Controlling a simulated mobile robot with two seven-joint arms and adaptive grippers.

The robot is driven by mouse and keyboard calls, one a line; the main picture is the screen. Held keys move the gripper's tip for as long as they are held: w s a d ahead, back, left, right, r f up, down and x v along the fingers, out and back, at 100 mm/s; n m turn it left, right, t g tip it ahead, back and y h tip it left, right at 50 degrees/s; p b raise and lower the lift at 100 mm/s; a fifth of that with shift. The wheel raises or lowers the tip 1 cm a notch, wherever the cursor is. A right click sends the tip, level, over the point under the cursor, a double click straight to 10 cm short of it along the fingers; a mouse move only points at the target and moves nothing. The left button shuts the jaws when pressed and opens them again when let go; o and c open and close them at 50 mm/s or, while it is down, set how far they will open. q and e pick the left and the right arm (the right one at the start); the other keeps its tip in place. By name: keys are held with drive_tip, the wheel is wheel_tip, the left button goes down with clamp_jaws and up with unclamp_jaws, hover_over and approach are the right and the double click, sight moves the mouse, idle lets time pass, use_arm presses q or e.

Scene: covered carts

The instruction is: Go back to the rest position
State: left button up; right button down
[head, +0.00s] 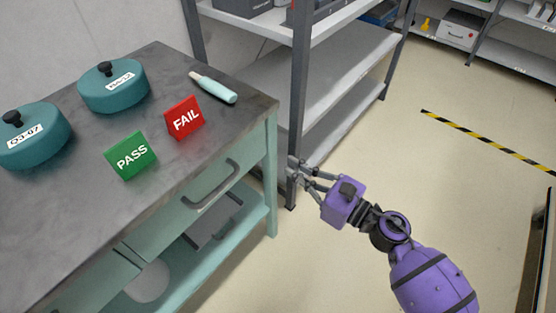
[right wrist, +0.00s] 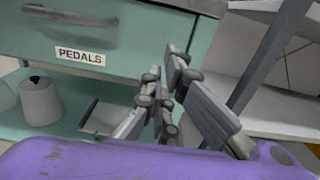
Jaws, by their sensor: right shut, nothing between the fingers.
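My right gripper (head: 298,170) is on the purple arm at the right of the head view. It is off the cart's right front corner, in front of the grey shelf post, and holds nothing. Its fingers (right wrist: 160,100) also show close up in the right wrist view, before the cart's drawer front and lower shelf; they are shut. My left gripper is not in the head view.
The teal cart (head: 60,240) carries two teal lidded pots (head: 114,90) (head: 36,140), a green PASS sign (head: 131,156), a red FAIL sign (head: 185,118) and a pale-handled tool (head: 214,89). A grey shelf rack (head: 270,85) stands behind.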

drive_tip(key=shift+v, duration=0.85)
drive_tip(key=s+d+m+t+h+p, duration=0.2)
drive_tip(key=s+d+m+h+p, duration=0.4)
drive_tip(key=m, duration=0.8)
drive_tip(key=s+d+m+t+h+p, duration=0.2)
drive_tip(key=s+d+m+h+p, duration=0.45)
drive_tip(key=m, duration=0.65)
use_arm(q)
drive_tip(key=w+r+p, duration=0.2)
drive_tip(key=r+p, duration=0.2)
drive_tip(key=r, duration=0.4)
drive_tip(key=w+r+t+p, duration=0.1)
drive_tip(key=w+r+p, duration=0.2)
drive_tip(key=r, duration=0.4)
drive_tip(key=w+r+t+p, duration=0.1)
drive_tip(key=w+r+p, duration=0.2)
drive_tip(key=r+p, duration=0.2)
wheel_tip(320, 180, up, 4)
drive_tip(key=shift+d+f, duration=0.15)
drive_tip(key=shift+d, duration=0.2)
use_arm(e)
drive_tip(key=s+d+m+g+h, duration=0.1)
drive_tip(key=s+d+m+g, duration=0.1)
drive_tip(key=s+m, duration=0.8)
drive_tip(key=s+d+r+m+g+h, duration=0.1)
drive_tip(key=s+d+m+g, duration=0.2)
drive_tip(key=s+m, duration=0.6)
drive_tip(key=shift+s+m, duration=0.4)
drive_tip(key=shift+s, duration=0.85)
